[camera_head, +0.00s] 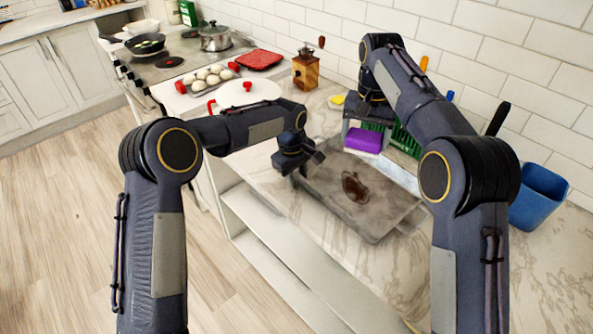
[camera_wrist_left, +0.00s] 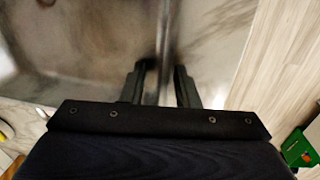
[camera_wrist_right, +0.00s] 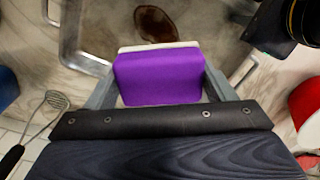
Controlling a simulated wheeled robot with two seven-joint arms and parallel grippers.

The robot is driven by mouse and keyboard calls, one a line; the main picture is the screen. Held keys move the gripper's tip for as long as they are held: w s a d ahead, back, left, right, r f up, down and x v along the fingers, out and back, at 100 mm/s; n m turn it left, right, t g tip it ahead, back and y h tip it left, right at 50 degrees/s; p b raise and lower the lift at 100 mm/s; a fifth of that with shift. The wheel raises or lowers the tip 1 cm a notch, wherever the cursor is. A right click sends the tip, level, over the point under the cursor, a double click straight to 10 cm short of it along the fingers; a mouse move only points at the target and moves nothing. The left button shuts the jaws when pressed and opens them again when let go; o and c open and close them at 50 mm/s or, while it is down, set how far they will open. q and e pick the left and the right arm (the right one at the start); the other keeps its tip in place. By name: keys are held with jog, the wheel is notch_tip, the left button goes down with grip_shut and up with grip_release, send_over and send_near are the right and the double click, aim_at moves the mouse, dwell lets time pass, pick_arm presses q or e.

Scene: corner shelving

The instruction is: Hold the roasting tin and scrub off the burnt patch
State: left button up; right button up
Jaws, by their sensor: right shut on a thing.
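The grey roasting tin (camera_head: 392,205) lies on the marble counter, with a dark brown burnt patch (camera_head: 353,187) near its middle. The patch also shows in the right wrist view (camera_wrist_right: 155,23). My left gripper (camera_head: 314,166) is at the tin's left edge. In the left wrist view its fingers (camera_wrist_left: 163,75) stand on either side of the tin's rim, with a gap between them. My right gripper (camera_wrist_right: 158,88) is shut on a purple sponge (camera_wrist_right: 157,77) with a pale scrubbing face. In the head view the sponge (camera_head: 363,139) is above the tin's far end, apart from the patch.
A green rack (camera_head: 403,140) and pale cloth (camera_head: 392,170) are behind the tin. A blue bin (camera_head: 538,196) stands at the right. A wooden grinder (camera_head: 306,71), white pot (camera_head: 247,93) and egg tray (camera_head: 207,80) stand farther left. The front right counter is clear.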

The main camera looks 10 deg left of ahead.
pick_arm(q)
jog(key=shift+c, duration=0.5)
grip_shut()
dwell(1.1)
jog(key=shift+c, duration=0.3)
grip_release()
grip_shut()
dwell(0.8)
